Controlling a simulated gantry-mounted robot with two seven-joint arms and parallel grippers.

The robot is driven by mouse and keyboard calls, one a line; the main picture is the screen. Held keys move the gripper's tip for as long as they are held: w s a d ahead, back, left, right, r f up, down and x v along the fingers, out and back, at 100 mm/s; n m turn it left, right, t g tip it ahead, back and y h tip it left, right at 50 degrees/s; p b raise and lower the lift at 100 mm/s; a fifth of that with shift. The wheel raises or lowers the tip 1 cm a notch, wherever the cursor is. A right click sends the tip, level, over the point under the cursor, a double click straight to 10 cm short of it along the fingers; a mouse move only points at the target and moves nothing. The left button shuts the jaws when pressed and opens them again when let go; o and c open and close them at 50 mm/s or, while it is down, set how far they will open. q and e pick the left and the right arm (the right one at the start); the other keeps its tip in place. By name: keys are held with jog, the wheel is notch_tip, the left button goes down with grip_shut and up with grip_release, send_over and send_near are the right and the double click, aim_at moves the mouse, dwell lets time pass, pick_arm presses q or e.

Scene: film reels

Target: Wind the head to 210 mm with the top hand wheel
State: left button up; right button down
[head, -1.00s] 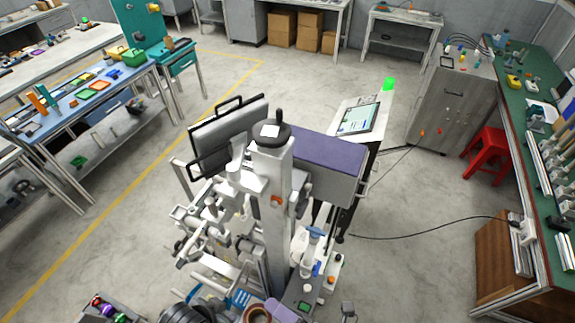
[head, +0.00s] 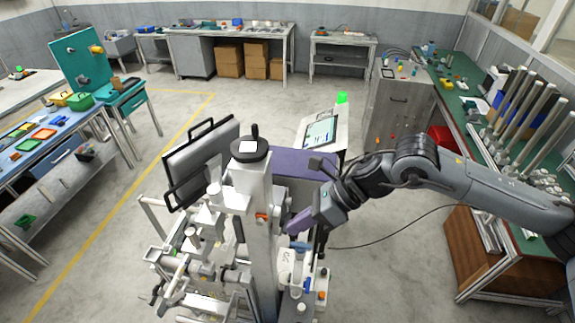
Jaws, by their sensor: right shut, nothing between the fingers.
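The top hand wheel (head: 248,151) is a dark disc with an upright crank knob and a white square on it. It sits on top of the light grey column (head: 255,200) of the machine. My right gripper (head: 296,228) comes in from the right, to the right of the column and well below the wheel. It is shut and empty, apart from the wheel. The machine head on the column is partly hidden, and I cannot read any scale in millimetres. My left gripper is not in view.
A black-framed panel with handles (head: 202,163) stands left of the wheel. A purple-topped box (head: 285,166) lies to its right, behind my right arm. A tilted screen (head: 321,131) stands farther back. A green bench (head: 470,115) runs along the right. Open floor lies at left.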

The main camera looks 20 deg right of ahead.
jog(key=w+d+r+t, duration=0.2)
jog(key=r, duration=0.6)
jog(key=w+d+r+t, duration=0.1)
jog(key=d+r+t, duration=0.15)
jog(key=r, duration=0.45)
jog(key=b, duration=0.2)
send_near(265, 157)
jog(key=s+x, duration=0.1)
jog(key=x, duration=0.4)
jog(key=shift+w+a+f+n+g, duration=0.15)
jog(key=shift+w+a+n+g, duration=0.15)
jog(key=shift+a+n+g, duration=0.1)
dwell(0.5)
jog(key=shift+w+a+p, duration=0.15)
jog(key=shift+w+p, duration=0.15)
jog(key=shift+w, duration=0.2)
